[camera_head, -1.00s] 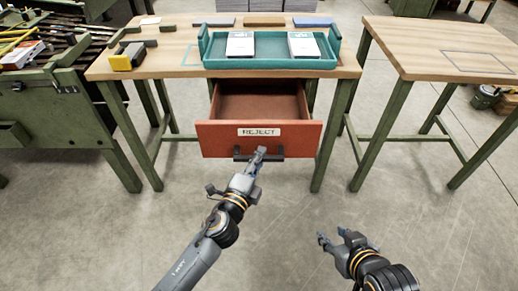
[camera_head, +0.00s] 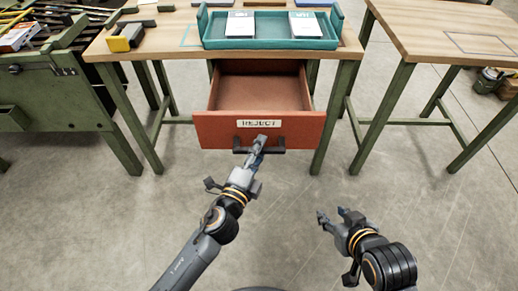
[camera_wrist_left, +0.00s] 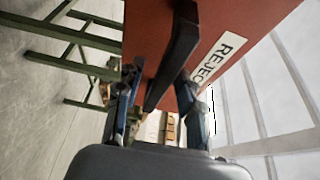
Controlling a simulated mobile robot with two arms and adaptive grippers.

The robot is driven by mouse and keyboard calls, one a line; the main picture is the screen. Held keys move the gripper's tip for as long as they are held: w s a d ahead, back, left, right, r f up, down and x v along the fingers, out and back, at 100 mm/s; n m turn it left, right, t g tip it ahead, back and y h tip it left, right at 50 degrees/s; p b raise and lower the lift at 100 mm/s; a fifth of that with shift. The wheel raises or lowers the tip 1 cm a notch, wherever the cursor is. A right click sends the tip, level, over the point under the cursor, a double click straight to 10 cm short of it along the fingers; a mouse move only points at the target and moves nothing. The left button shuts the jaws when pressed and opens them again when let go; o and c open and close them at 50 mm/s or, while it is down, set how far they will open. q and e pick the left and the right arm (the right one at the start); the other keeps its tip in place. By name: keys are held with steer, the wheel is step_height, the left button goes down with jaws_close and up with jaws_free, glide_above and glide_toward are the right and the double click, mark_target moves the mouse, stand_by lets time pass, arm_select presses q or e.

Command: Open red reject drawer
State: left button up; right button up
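The red reject drawer (camera_head: 213,127) with a white "REJECT" label (camera_head: 259,123) stands well out from under the wooden table, and its inside looks empty. Its black bar handle (camera_head: 275,150) is on the lower front. My left gripper (camera_head: 258,146) is at the handle. In the left wrist view, the handle (camera_wrist_left: 172,60) runs between the two spread fingers of the left gripper (camera_wrist_left: 158,90); it is close to the right finger, with a gap to the left one. My right gripper (camera_head: 331,214) is open and empty, away from the drawer over the floor.
A teal tray (camera_head: 270,44) with two white-topped packs stands on the wooden table (camera_head: 182,50) above the drawer. A yellow and black object (camera_head: 126,37) lies at the table's left. A green workbench (camera_head: 70,100) is at left, a second table (camera_head: 440,40) at right. The floor in front is clear.

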arm_select(q)
steer(key=shift+s, duration=0.15)
steer(key=v, duration=1.1)
steer(key=shift+s+a, duration=0.2)
steer(key=shift+s, duration=0.15)
